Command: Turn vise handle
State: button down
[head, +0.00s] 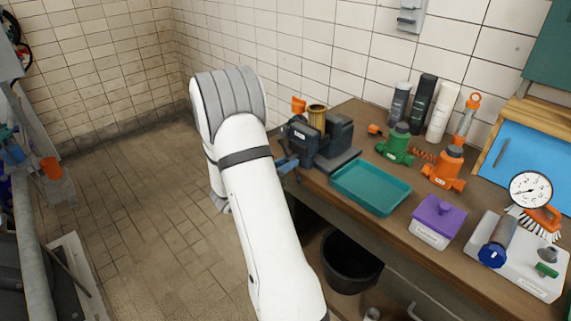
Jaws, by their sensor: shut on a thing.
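The vise (330,142) is dark blue-grey and stands at the left end of the wooden workbench. A brass cylinder (317,118) stands upright at its jaws. A small blue part (288,164) shows at the vise's front left, right beside my arm. I cannot tell whether it is the vise handle. My white arm rises from the bottom, bends at its grey-ribbed joint and covers the area left of the vise. My gripper is hidden behind the arm, so its hold on the handle does not show.
On the bench (395,224) are a teal tray (370,188), green (396,146) and orange (443,168) fittings, a purple-lidded box (438,222), several bottles and a gauge (530,190). A black bucket (350,262) stands below. The tiled floor (115,190) at left is open.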

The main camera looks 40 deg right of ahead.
jog(key=shift+s+f, duration=0.15)
jog(key=shift+f, duration=0.1)
jog(key=c, duration=1.6)
grip_release()
jog(key=shift+a, duration=0.1)
jog(key=o, duration=0.4)
jog(key=shift+r, duration=0.15)
jog(key=shift+o, duration=0.2)
jog(key=shift+a, duration=0.1)
jog(key=a+b, duration=0.1)
jog(key=a, duration=0.6)
jog(key=shift+s+a, duration=0.2)
jog(key=shift+a, duration=0.1)
